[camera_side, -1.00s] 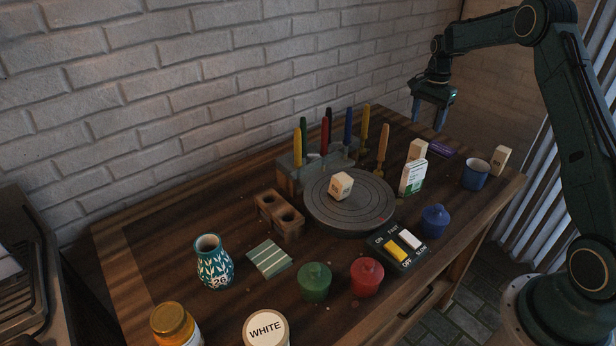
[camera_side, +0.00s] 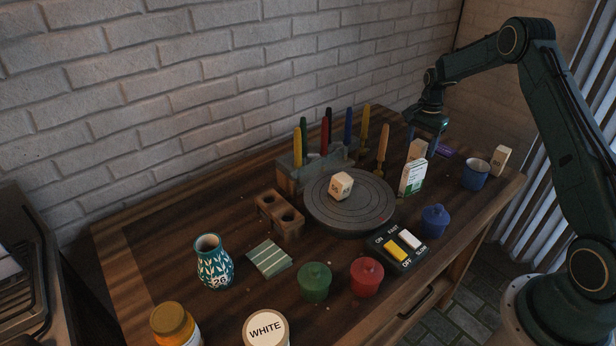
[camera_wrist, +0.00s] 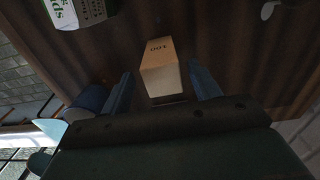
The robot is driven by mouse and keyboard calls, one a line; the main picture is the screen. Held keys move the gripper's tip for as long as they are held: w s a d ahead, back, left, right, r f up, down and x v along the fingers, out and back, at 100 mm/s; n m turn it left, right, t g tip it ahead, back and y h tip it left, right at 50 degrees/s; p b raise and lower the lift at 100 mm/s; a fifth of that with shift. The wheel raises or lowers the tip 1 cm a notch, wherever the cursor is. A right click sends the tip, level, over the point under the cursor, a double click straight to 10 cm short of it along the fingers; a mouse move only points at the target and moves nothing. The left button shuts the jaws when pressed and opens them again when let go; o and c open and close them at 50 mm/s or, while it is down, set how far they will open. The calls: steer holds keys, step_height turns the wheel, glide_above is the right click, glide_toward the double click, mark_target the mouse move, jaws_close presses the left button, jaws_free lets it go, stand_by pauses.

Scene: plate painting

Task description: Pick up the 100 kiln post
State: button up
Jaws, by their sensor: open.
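The 100 kiln post is a pale beige block. In the wrist view it (camera_wrist: 160,72) lies between my two blue fingers, with the number 100 upside down near its far end. In the side view the post (camera_side: 417,149) stands behind the white and green box and is partly covered. My gripper (camera_side: 425,143) is over the post, pointing down. In the wrist view my gripper (camera_wrist: 162,88) is open, with gaps between the post and both fingers. I cannot tell how far the fingertips are above the table.
The white and green box (camera_side: 411,178) stands close in front of the post. A blue mug (camera_side: 475,174), another beige post (camera_side: 500,160) and a purple item (camera_side: 444,151) are near. The turntable (camera_side: 350,215) bears a beige block, with upright tools in a holder (camera_side: 290,178) behind it.

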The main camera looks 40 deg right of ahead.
mark_target(416, 157)
steer(key=shift+f, duration=0.2)
steer(key=shift+w+a+f, duration=0.1)
steer(key=shift+w+f, duration=0.05)
steer(key=shift+f, duration=2.35)
steer(key=shift+c, duration=0.2)
steer(key=shift+r, duration=0.1)
steer(key=c, duration=1.2)
steer(key=shift+c, duration=0.2)
step_height(416, 157, up, 20)
